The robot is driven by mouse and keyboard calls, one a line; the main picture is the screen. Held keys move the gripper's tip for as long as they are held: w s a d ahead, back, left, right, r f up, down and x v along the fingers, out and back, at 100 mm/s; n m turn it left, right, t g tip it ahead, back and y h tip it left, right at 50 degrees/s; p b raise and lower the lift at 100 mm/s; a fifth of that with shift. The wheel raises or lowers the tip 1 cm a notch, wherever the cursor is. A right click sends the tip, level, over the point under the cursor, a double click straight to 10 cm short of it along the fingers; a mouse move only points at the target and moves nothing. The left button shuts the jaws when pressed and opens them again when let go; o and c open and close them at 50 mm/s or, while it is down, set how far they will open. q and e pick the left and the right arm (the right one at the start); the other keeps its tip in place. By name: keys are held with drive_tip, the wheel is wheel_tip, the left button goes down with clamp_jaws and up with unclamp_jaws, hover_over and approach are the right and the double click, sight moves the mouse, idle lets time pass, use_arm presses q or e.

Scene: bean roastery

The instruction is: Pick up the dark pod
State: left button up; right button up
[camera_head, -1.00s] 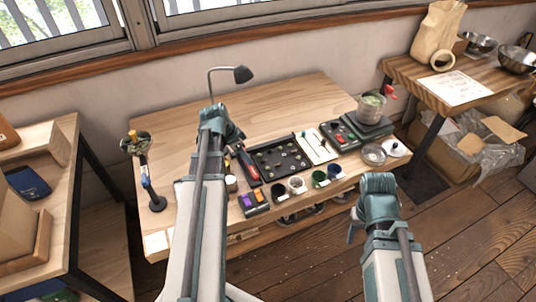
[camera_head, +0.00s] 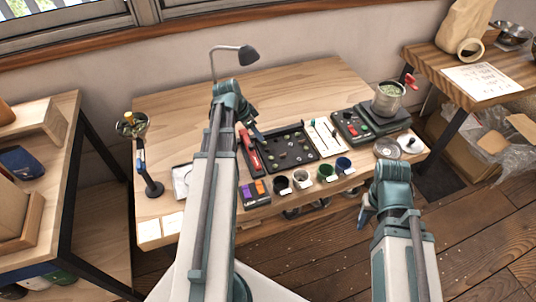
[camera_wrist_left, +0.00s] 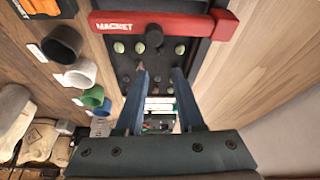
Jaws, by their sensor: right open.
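The black tray (camera_head: 306,157) on the workbench holds several small round pods, some pale green and some dark. In the left wrist view, a larger dark pod (camera_wrist_left: 154,37) sits near the red magnet bar (camera_wrist_left: 165,25), between pale green ones. Several smaller dark pieces lie beyond it, so I cannot be sure which is the task's pod. My left gripper (camera_wrist_left: 159,73) is open above the tray, with nothing seen between its fingers. In the head view its jaws are small and partly hidden by the arm. My right gripper (camera_head: 366,208) is open, in front of the bench's right part.
Several cups (camera_head: 325,172) line the tray's front, beside an orange-and-purple box (camera_head: 256,192). A black device (camera_head: 352,127) and a metal pot (camera_head: 388,98) stand to the right. A lamp (camera_head: 248,55) rises behind the tray. The bench's back area is clear.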

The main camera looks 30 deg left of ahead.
use_arm(q)
drive_tip(key=b, duration=0.4)
hover_over(267, 149)
drive_tip(key=s+a, duration=0.1)
drive_tip(key=s, duration=0.1)
wheel_tip(267, 149, down, 5)
drive_tip(key=shift+r, duration=0.15)
drive_tip(key=b+x, duration=0.4)
drive_tip(key=shift+s+a+f, duration=0.15)
drive_tip(key=shift+a+f, duration=0.05)
drive_tip(key=shift+f, duration=0.3)
drive_tip(key=shift+d+f+b, duration=0.1)
drive_tip(key=shift+f+b, duration=0.15)
drive_tip(key=shift+b, duration=0.1)
drive_tip(key=shift+r, duration=0.1)
clamp_jaws()
